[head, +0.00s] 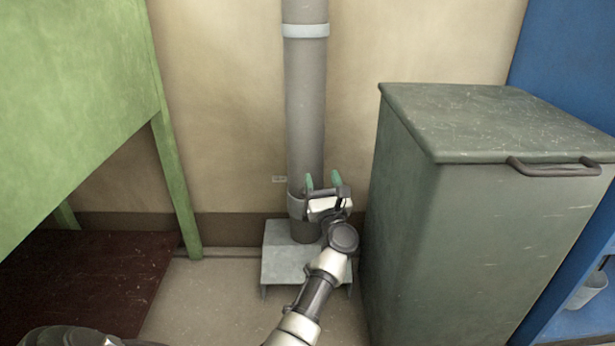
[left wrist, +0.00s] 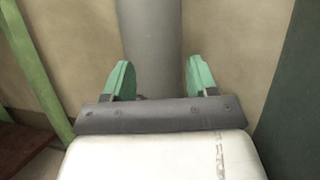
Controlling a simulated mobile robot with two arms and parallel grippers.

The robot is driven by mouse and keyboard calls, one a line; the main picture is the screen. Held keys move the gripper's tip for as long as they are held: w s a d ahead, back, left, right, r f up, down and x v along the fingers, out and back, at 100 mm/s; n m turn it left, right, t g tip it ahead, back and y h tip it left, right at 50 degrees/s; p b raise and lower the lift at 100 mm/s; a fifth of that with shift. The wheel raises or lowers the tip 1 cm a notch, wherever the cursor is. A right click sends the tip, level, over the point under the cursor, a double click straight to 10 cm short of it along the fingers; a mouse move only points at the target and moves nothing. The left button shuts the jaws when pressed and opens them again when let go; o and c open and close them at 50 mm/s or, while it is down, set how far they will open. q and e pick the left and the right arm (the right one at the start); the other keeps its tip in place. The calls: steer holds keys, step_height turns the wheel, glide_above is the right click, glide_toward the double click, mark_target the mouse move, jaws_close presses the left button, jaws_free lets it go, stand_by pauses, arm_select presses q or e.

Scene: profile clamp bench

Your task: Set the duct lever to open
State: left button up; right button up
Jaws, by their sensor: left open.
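The duct (head: 305,110) is a grey vertical pipe against the wall, with a pale band high up and a grey collar (head: 296,206) low down. It also fills the middle of the left wrist view (left wrist: 150,40). My left gripper (head: 322,179) is open and empty in front of the lower duct, its green fingers pointing up. In the left wrist view the duct shows between and beyond the fingers (left wrist: 158,78). I cannot make out the lever; the gripper covers part of the collar. A small dark bit shows low by the left finger, too small to tell. My right gripper is not in view.
A grey metal bin (head: 470,220) with a lid and handle stands close on the right. A green table (head: 70,110) with green legs stands on the left. The duct rises from a low grey stand (head: 285,262). A small label (head: 279,179) is on the wall.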

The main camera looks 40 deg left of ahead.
arm_select(q)
steer(key=d+r+p, duration=0.3)
steer(key=d+r, duration=0.1)
steer(key=d, duration=0.3)
steer(key=shift+w, duration=0.2)
steer(key=shift+s, duration=0.1)
